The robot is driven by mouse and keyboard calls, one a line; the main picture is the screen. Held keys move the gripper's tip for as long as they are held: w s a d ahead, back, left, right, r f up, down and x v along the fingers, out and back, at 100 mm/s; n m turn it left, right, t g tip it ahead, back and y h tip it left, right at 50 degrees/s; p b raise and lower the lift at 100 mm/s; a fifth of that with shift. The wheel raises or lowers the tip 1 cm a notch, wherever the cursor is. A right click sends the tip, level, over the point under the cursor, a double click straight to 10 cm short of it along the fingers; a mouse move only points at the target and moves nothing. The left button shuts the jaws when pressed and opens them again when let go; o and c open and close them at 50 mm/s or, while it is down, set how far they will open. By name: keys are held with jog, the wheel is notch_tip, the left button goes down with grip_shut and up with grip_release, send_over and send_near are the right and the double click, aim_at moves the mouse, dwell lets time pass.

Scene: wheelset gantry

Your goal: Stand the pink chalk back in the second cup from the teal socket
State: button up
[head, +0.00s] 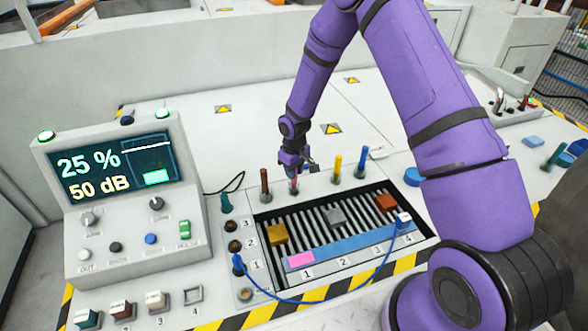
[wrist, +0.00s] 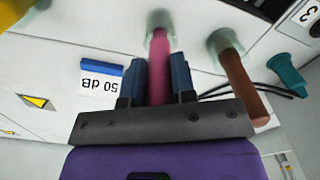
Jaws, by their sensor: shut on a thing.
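My gripper (head: 301,166) is above the row of chalk cups behind the slotted tray. In the wrist view its two dark fingers (wrist: 158,82) are shut on the pink chalk (wrist: 159,62). The pink chalk's far end meets the pale cup (wrist: 160,20); how deep it sits in it I cannot tell. In the head view a little pink shows below the gripper. The brown chalk (wrist: 240,80) stands in the neighbouring cup (wrist: 222,40), between the pink chalk and the teal socket (wrist: 288,72). The teal socket also shows in the head view (head: 226,203).
Yellow (head: 336,166) and blue (head: 362,160) chalks stand to the right. The slotted tray (head: 325,232) holds coloured blocks, with a blue cable in front. A console (head: 115,190) stands left. A "50 dB" label (wrist: 100,82) lies beside my fingers.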

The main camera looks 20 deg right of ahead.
jog(key=o, duration=0.9)
notch_tip(320, 180, up, 11)
jog(key=shift+f, duration=0.1)
dwell(0.6)
